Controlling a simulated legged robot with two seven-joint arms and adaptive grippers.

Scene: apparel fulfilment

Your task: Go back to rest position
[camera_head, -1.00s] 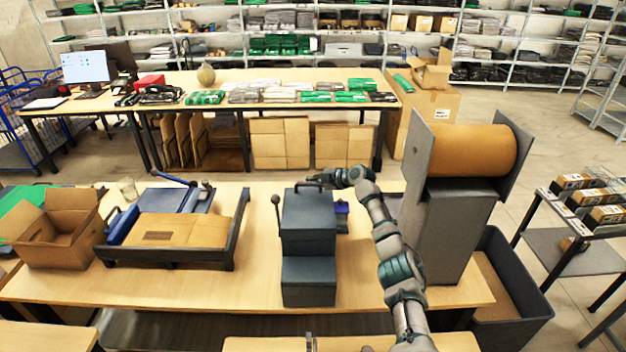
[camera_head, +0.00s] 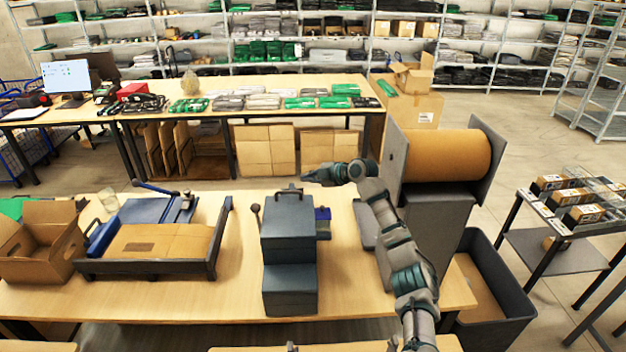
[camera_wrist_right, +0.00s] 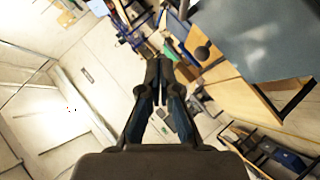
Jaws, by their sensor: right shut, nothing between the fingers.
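My right gripper (camera_head: 308,176) is above the far side of the packing table, just right of and above the handle on the dark stepped machine (camera_head: 290,240). It points left and looks shut and empty. In the right wrist view its two fingers (camera_wrist_right: 159,75) come together at the tips with nothing between them. The dark body of the machine seems to fill the upper right of that view. My right arm comes in from the bottom right of the head view. My left gripper is not in view.
The table (camera_head: 340,285) also holds a cardboard box (camera_head: 40,240) and a dark tray (camera_head: 150,268) with flat cardboard. A brown paper roll (camera_head: 448,157) on a grey stand is right of my arm.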

